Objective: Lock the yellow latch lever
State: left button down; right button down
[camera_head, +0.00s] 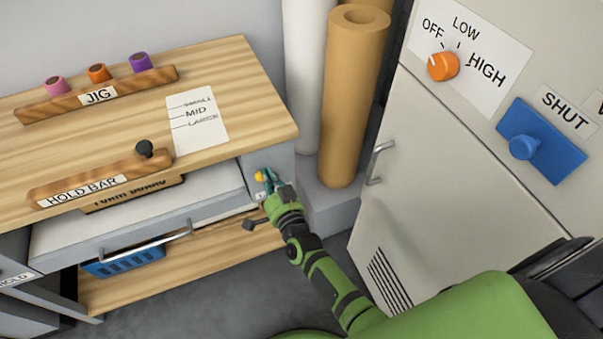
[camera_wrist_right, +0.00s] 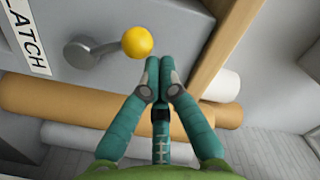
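The yellow ball knob (camera_wrist_right: 137,42) of the latch lever shows in the right wrist view. Its grey arm reaches left to a round pivot (camera_wrist_right: 80,52) on a grey panel, beside a LATCH label (camera_wrist_right: 24,32). In the head view the yellow knob (camera_head: 259,176) is small, at the right end of the bench front. My right gripper (camera_wrist_right: 160,66) has its teal fingers together with nothing seen between them. The fingertips are just below and right of the knob; I cannot tell whether they touch it. In the head view my right gripper (camera_head: 269,181) partly covers the latch area. My left gripper is not in view.
A wooden bench top (camera_head: 240,95) is above the latch. A drawer (camera_head: 70,238) with a bar handle is left of it. A brown roll (camera_head: 350,100) stands behind, and a pale cabinet (camera_head: 430,160) is to the right.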

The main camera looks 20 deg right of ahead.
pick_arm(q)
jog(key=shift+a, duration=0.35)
pick_arm(e)
jog(key=shift+a+f, duration=0.1)
jog(key=shift+a, duration=0.25)
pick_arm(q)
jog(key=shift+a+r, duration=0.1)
pick_arm(e)
jog(key=shift+a, duration=0.1)
